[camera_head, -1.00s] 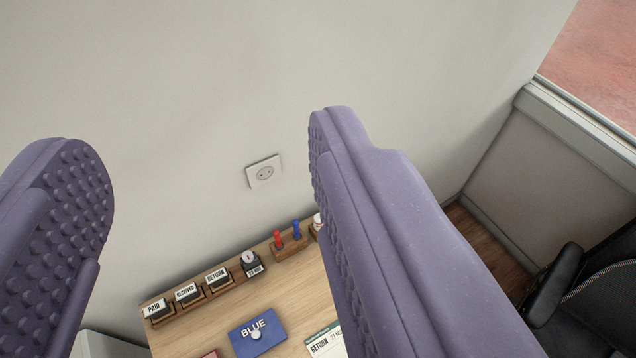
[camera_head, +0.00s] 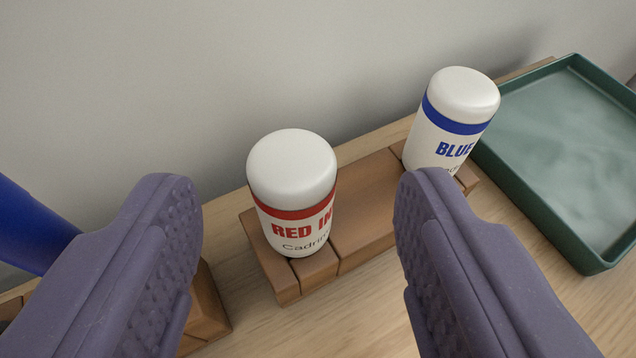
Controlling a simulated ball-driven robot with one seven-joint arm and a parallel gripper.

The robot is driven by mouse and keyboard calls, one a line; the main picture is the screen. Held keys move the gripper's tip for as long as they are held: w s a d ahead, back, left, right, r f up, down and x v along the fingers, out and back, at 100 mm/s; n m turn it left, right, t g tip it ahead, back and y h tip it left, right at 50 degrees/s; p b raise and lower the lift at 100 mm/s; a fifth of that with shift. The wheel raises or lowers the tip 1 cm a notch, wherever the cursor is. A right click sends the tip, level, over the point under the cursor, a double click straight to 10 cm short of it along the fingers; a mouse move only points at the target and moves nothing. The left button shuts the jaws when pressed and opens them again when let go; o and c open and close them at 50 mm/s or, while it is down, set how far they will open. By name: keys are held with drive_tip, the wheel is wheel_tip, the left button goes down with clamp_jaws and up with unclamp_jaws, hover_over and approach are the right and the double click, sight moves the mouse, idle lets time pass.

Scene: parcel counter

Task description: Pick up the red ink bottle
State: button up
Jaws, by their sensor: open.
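The red ink bottle (camera_head: 291,190) is a white bottle with a rounded cap, a red band and red lettering. It stands upright in a wooden holder (camera_head: 365,222) at the middle of the view. My gripper (camera_head: 298,190) is open, with one purple, studded finger on either side of the bottle in the picture. No contact between the fingers and the bottle shows. The bottle's base is partly hidden in the holder.
A blue ink bottle (camera_head: 452,118) stands at the right end of the same holder, partly behind my right finger. A green tray (camera_head: 590,262) lies to the right. A blue object (camera_head: 32,232) and another wooden holder (camera_head: 205,308) are at the left. The wall (camera_head: 200,80) is close behind.

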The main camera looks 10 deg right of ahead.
sight(292, 185)
drive_tip(key=b+x, duration=0.1)
drive_tip(key=x, duration=0.3)
drive_tip(key=shift+w+f, duration=0.15)
drive_tip(key=shift+w, duration=0.1)
drive_tip(key=c, duration=1)
drive_tip(key=shift+c, duration=0.2)
